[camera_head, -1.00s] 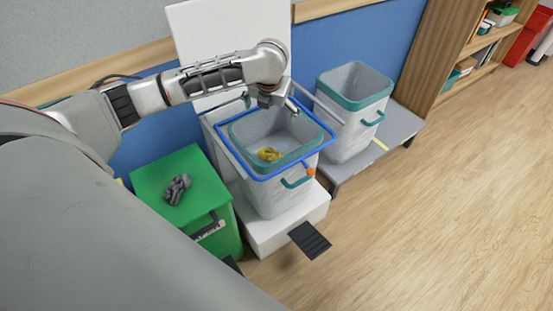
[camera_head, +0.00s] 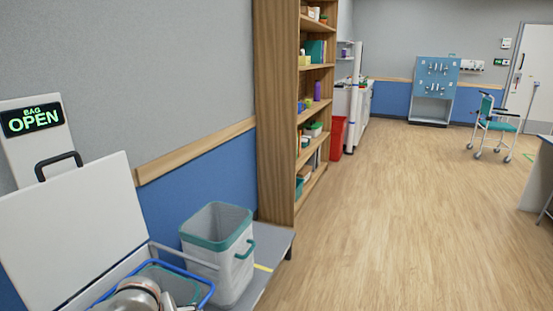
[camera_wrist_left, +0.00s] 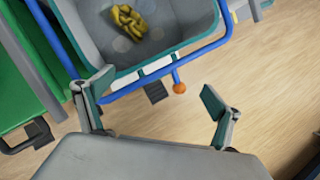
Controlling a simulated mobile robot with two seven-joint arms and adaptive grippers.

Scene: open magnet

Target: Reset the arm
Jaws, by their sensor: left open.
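My left gripper (camera_wrist_left: 158,92) is open and empty in the left wrist view, its two fingers wide apart. Past it is a grey bin with a teal rim (camera_wrist_left: 167,48) inside a blue frame (camera_wrist_left: 180,50). A yellow crumpled item (camera_wrist_left: 127,20) lies in the bin. In the head view, a silver part of my left arm shows at the bottom edge, over the blue-framed bin (camera_head: 178,285). The gripper's fingers are not clear there. My right arm is not in view.
A white raised lid (camera_head: 70,230) and a "BAG OPEN" sign (camera_head: 32,118) stand at the left. A second teal-rimmed bin (camera_head: 225,265) sits on a grey platform. A wooden shelf (camera_head: 277,110) stands behind it.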

